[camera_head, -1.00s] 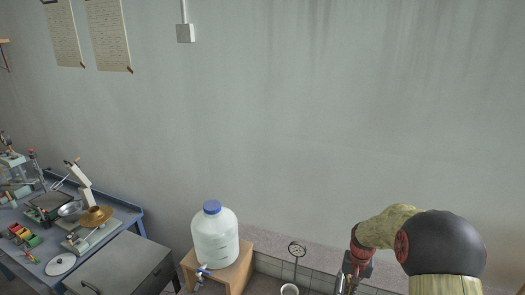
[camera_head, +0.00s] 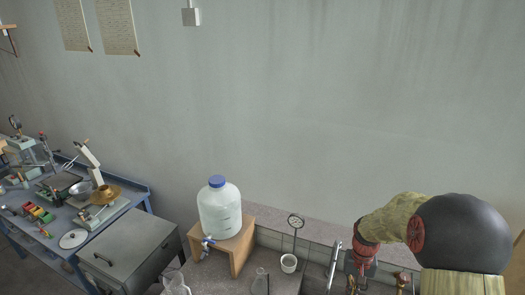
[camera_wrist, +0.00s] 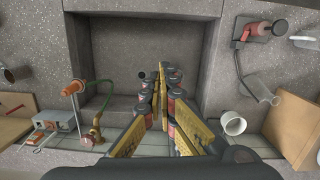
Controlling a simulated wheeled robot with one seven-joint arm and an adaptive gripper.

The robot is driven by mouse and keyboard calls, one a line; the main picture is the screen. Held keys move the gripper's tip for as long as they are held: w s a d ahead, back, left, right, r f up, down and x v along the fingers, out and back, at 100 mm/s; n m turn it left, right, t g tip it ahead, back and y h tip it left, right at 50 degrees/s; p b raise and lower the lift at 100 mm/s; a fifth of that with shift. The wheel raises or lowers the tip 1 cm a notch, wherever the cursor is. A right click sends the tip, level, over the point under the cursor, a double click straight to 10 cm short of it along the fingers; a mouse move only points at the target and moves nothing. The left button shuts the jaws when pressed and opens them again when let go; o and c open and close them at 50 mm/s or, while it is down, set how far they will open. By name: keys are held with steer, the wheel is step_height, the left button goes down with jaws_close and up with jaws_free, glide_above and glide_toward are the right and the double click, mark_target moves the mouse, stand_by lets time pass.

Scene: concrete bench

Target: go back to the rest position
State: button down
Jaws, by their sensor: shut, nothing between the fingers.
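My gripper (camera_wrist: 161,80) shows in the wrist view, its two yellow and dark jointed fingers reaching in from the bottom edge. Their tips meet, with nothing between them. The fingers are over a grey recessed basin (camera_wrist: 150,45) in the speckled bench and touch no object that I can make out. In the head view my arm stands at the right edge, bent downward; the gripper's fingertips cannot be made out there.
A white cup (camera_wrist: 233,124) stands right of my fingers, near a clear glass vessel (camera_wrist: 262,93). A brass valve (camera_wrist: 93,137) with green hose is at left. In the head view, a large white bottle (camera_head: 219,212) stands on a wooden stand (camera_head: 237,258), beside a grey cabinet (camera_head: 130,250).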

steer(key=s+a+r+n+t+b, duration=0.1)
steer(key=s+a+t+b, duration=0.1)
steer(key=s+b, duration=0.5)
steer(key=s+a+r+n+t+b, duration=0.1)
steer(key=s+a+r+t+b, duration=0.1)
steer(key=s+a+b, duration=0.2)
steer(key=s+a+r+n+t+b, duration=0.1)
steer(key=s+a+b, duration=0.3)
steer(key=s+b, duration=0.6)
steer(key=t+b, duration=0.1)
steer(key=b, duration=0.1)
steer(key=shift+r+t+b, duration=0.3)
steer(key=shift+t, duration=0.1)
steer(key=shift+s, duration=0.1)
